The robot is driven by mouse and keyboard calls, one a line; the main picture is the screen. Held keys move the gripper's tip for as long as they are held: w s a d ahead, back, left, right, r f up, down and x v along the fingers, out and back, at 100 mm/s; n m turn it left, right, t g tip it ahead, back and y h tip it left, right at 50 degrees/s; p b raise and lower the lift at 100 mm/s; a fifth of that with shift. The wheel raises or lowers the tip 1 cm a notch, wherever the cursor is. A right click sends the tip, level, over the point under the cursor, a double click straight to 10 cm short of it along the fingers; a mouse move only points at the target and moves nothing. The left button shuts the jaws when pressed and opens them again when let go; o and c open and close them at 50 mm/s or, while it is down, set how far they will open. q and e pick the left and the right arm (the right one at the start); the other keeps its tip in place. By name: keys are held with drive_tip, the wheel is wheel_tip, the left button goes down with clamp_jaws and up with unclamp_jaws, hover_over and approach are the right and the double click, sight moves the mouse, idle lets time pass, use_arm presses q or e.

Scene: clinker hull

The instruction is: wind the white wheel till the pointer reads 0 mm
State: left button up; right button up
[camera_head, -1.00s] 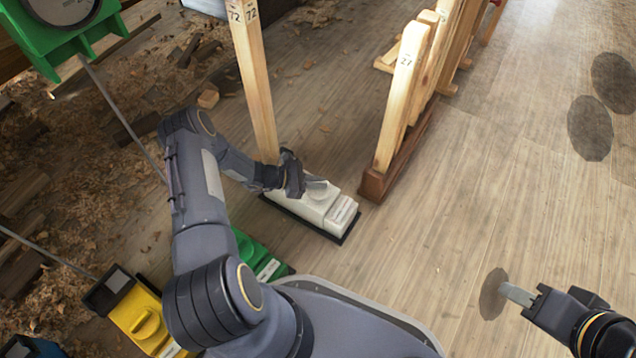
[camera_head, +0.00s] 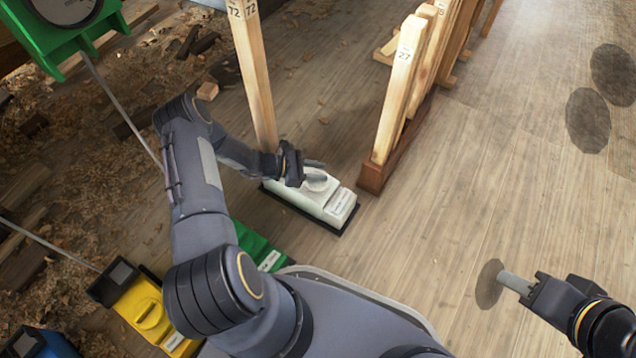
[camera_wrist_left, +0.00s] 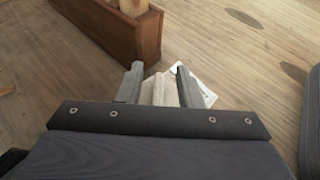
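The white wheel (camera_head: 318,183) is on top of a white box (camera_head: 293,193) standing on the floor on a dark base. My left gripper (camera_head: 318,171) is at the wheel, its fingers apart. In the left wrist view the two fingers stand either side of a pale upright part of the wheel (camera_wrist_left: 165,91); contact cannot be told. A round dial (camera_head: 65,8) in a green housing (camera_head: 75,45) is cut off at the top left, and its pointer cannot be read. My right gripper (camera_head: 508,282) is over bare floor, with its finger gap not visible.
A wooden post marked 72 (camera_head: 254,85) rises behind the white box. A post marked 27 (camera_head: 398,95) stands on a brown beam (camera_head: 376,175) to its right. A green box (camera_head: 250,245) and a yellow box (camera_head: 150,315) lie lower left. The floor at right is clear.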

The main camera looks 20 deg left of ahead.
use_arm(q)
drive_tip(key=s+d+r+p, duration=0.6)
drive_tip(key=s+r, duration=0.4)
drive_tip(key=s, duration=0.2)
drive_tip(key=shift+s+r+p, duration=0.3)
drive_tip(key=shift+r+p, duration=0.1)
drive_tip(key=shift+p, duration=0.4)
